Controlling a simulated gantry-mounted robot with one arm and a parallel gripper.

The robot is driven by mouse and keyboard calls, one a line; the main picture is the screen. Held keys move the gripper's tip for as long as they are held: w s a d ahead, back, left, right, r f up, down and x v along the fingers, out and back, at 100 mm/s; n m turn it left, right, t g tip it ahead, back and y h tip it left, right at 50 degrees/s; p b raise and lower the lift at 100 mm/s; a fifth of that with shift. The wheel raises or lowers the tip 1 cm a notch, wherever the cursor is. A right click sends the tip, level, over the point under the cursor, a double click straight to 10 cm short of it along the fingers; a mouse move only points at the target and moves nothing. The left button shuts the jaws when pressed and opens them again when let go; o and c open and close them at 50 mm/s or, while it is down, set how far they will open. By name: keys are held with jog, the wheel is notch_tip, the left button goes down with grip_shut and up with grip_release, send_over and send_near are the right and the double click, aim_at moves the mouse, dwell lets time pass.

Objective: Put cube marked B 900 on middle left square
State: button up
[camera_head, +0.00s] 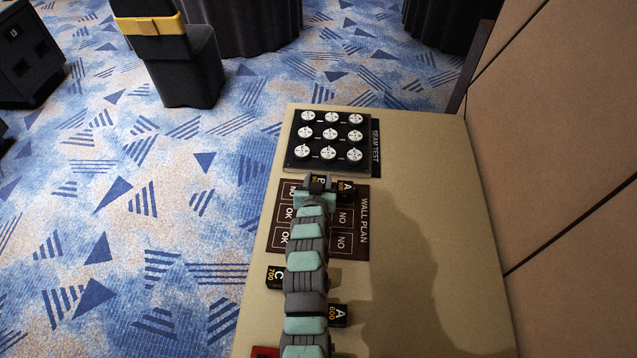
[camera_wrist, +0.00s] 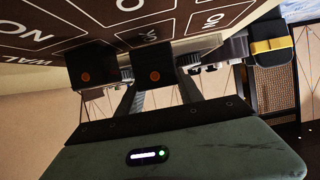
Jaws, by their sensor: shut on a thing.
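My gripper (camera_head: 317,192) is shut on the black cube marked B (camera_head: 319,183) near the far edge of the brown WALL PLAN board (camera_head: 363,200). The cube's small orange number is too small to read. The wrist view shows the cube as a dark block (camera_wrist: 155,65) with an orange dot, between my fingers. Whether it touches the board is unclear. The board has two columns of squares; the middle left square (camera_head: 288,212) reads OK and looks empty. A cube marked A (camera_head: 346,189) stands at the upper right square, close beside the held cube; it is the other dark block (camera_wrist: 92,68).
The black SEAM TEST panel (camera_head: 375,150) with several white round pieces lies just beyond the board. A cube marked C 700 (camera_head: 275,276) and a cube marked A 600 (camera_head: 337,315) flank my arm. The table's right side (camera_head: 440,230) is clear, beside a tan wall (camera_head: 570,130).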

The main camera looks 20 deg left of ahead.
jog(key=shift+f, duration=0.75)
jog(key=shift+f, duration=0.1)
jog(key=o, duration=1.4)
jog(key=shift+s+d+r, duration=0.1)
jog(key=shift+s+r, duration=0.25)
jog(key=shift+r, duration=0.05)
jog(key=p+v, duration=0.1)
jog(key=v, duration=0.9)
jog(key=shift+s+d, duration=0.1)
jog(key=shift+s, duration=0.3)
jog(key=shift+s+r, duration=0.15)
